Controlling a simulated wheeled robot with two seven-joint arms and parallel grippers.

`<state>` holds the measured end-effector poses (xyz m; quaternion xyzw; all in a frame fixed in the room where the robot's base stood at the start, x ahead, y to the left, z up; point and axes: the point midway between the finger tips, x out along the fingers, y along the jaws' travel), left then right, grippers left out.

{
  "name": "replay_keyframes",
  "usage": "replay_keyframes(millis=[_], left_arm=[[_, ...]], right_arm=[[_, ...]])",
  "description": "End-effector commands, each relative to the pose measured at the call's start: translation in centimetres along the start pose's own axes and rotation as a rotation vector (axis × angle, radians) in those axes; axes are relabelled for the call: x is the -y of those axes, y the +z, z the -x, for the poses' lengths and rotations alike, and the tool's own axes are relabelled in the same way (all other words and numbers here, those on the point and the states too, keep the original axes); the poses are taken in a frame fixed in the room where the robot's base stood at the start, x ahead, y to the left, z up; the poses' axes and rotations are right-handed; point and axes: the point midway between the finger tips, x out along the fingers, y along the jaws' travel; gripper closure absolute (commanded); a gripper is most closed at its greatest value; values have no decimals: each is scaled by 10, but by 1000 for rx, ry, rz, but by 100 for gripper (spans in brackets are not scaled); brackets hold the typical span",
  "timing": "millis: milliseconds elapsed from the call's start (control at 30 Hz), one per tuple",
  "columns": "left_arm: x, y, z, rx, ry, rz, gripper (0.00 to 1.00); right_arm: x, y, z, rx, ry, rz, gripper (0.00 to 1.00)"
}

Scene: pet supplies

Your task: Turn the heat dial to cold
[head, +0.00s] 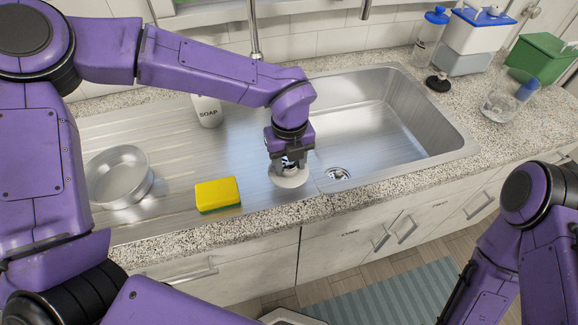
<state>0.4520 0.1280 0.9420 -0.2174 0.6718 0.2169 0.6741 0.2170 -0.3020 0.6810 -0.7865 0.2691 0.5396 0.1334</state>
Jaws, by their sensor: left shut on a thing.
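No heat dial that I can make out shows in the head view. My left gripper (288,161) points down at the left edge of the sink basin. It is shut on a pale, round, dish-like piece (289,178), whose upper middle the fingers hide. I cannot tell whether this piece touches the steel below it. My right arm shows at the lower right, but its gripper is out of view.
A steel sink (440,137) with a drainboard fills the counter. A metal bowl (119,177), a yellow-green sponge (217,194) and a soap bottle (208,111) stand on the left.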

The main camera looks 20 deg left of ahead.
Motion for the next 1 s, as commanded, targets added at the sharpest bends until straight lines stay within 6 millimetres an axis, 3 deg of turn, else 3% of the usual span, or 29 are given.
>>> replay_keyframes(millis=[400,1000], left_arm=[[0,2,-2,3,0,211,83],[-1,2,-1,3,2,251,83]], right_arm=[[2,8,-19,0,0,0,66],[2,9,-21,0,0,0,66]])
